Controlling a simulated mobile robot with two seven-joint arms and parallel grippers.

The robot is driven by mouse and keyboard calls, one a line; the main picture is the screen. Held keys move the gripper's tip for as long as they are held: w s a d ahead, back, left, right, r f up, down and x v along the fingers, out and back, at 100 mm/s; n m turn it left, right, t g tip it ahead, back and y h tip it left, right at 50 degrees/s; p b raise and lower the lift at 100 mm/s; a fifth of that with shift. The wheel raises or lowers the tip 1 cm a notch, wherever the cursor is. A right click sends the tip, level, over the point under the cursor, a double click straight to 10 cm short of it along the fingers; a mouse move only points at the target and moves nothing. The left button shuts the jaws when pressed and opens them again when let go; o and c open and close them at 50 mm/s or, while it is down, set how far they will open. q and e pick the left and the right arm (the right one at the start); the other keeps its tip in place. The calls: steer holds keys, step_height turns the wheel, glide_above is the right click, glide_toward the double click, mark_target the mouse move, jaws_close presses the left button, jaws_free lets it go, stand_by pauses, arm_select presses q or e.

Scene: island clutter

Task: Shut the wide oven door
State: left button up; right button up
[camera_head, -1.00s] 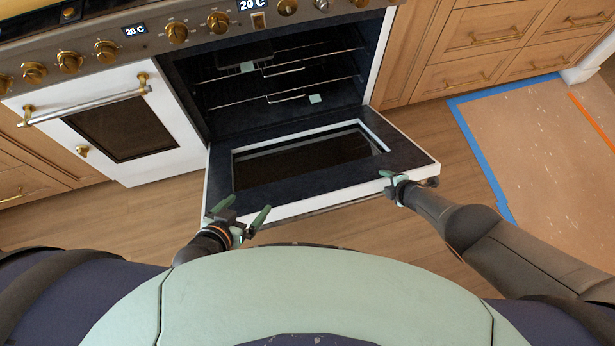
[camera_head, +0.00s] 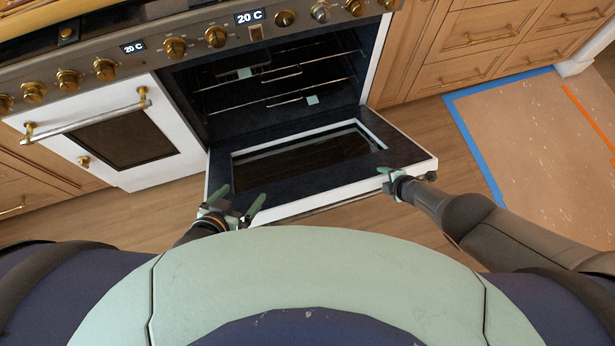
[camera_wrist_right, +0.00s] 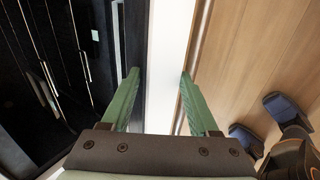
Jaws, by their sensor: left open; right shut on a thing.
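The wide oven door (camera_head: 402,150) hangs open, folded down in front of the dark oven cavity (camera_head: 270,85). It has a white edge and a window (camera_head: 300,152). My right gripper (camera_head: 385,178) is at the door's outer right corner. In the right wrist view its two green fingers (camera_wrist_right: 158,90) stand on either side of the white door edge (camera_wrist_right: 168,70), shut on it. My left gripper (camera_head: 240,202) is open and empty beside the door's near left corner. Whether it touches the door I cannot tell.
A smaller closed white oven door (camera_head: 185,135) with a bar handle is at the left. Wire racks (camera_head: 285,72) are inside the cavity. Wooden drawers (camera_head: 485,50) stand at the right. The wooden floor is clear around the door; taped paper (camera_head: 545,140) covers the right.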

steer(key=shift+w+a+r, duration=0.25)
steer(key=shift+w+a, duration=0.05)
steer(key=shift+w, duration=0.05)
steer(key=shift+g, duration=0.3)
steer(key=shift+w+a+r+p, duration=0.25)
steer(key=shift+w+r+p, duration=0.1)
steer(key=shift+w+r, duration=0.25)
steer(key=shift+w+a+r+p, duration=0.2)
steer(key=shift+w+r+p, duration=0.2)
steer(key=shift+r, duration=0.3)
steer(key=shift+w+a+r+p, duration=0.25)
steer(key=shift+w+r+p, duration=0.1)
steer(key=shift+w+r, duration=0.35)
steer(key=shift+r, duration=0.15)
steer(key=shift+g+h, duration=0.3)
steer(key=shift+g, duration=0.4)
steer(key=shift+w+a+r, duration=0.3)
steer(key=shift+w+r, duration=0.35)
steer(key=shift+w+a+r, duration=0.25)
steer(key=shift+w+r, duration=0.4)
steer(key=shift+r, duration=0.05)
steer(key=shift+w+a+r, duration=0.3)
steer(key=shift+w+r, duration=0.35)
